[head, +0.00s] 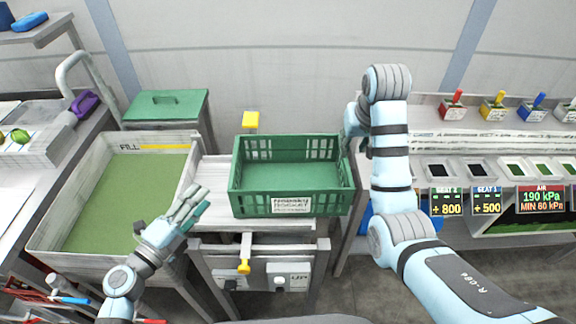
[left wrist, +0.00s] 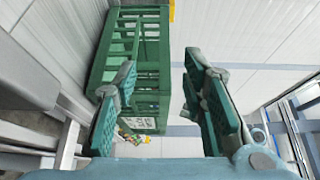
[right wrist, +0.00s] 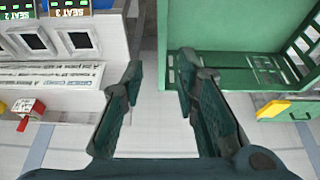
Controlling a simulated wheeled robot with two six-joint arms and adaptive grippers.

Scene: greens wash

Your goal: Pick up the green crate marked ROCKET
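The green crate (head: 290,177) sits on the stand in the middle of the head view, upright. It looks empty, and its white front label reads ROCKET. My left gripper (head: 202,200) is open and empty, left of the crate's front left corner. In the left wrist view the crate (left wrist: 150,80) shows behind the left finger of the open gripper (left wrist: 160,70). My right gripper (head: 352,128) is by the crate's right side, partly hidden by my arm. In the right wrist view its fingers (right wrist: 158,75) are apart, one overlapping the edge of the crate (right wrist: 235,68); contact cannot be told.
A basin (head: 120,195) marked FILL, with a green inside, stands left of the crate. A yellow-knobbed lever (head: 244,266) juts from the stand's front. A panel with displays (head: 541,200) and coloured switches fills the right.

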